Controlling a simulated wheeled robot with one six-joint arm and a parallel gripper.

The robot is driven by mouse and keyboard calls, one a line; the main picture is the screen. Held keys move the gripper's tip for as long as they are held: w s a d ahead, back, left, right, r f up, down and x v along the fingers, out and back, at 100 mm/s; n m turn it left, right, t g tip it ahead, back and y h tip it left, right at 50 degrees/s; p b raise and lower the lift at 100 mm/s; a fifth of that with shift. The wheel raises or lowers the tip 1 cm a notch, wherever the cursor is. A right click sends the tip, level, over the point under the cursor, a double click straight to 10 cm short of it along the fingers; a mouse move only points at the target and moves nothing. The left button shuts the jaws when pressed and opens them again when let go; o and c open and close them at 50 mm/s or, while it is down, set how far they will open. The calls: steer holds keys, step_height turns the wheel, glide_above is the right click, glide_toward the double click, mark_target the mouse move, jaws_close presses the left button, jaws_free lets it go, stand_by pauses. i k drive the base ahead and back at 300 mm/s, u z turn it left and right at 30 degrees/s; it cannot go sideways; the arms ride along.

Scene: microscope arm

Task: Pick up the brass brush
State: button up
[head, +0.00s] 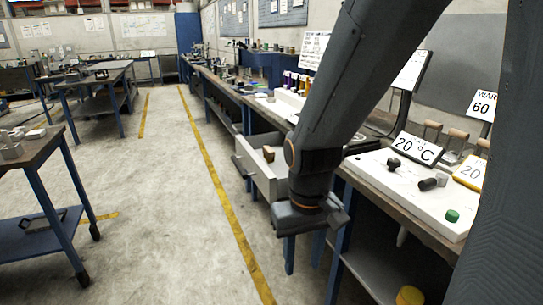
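My gripper (308,220) hangs low at the end of my arm, in front of the right-hand workbench in the head view. Its fingers are too dark and too foreshortened to show whether they are apart. I cannot pick out the brass brush for certain. A small tan-brown object (268,153) shows in an open grey drawer (263,180) just left of my arm, and it is too small to identify. My arm hides part of the drawer and the bench behind it.
The right bench holds a white slab (420,195) with small dark parts, a green cap (452,215) and a "20 °C" sign (418,148). Wooden-handled tools (457,135) stand behind. A yellow round object (409,295) is low beneath. The floor aisle on the left is clear.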

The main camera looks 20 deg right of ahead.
mark_target(269, 154)
steer(key=u, duration=0.3)
steer(key=k, duration=0.45)
steer(key=u, duration=1)
steer(key=i, duration=1.4)
steer(key=z, duration=1.1)
steer(key=i, duration=0.95)
steer(key=z, duration=0.9)
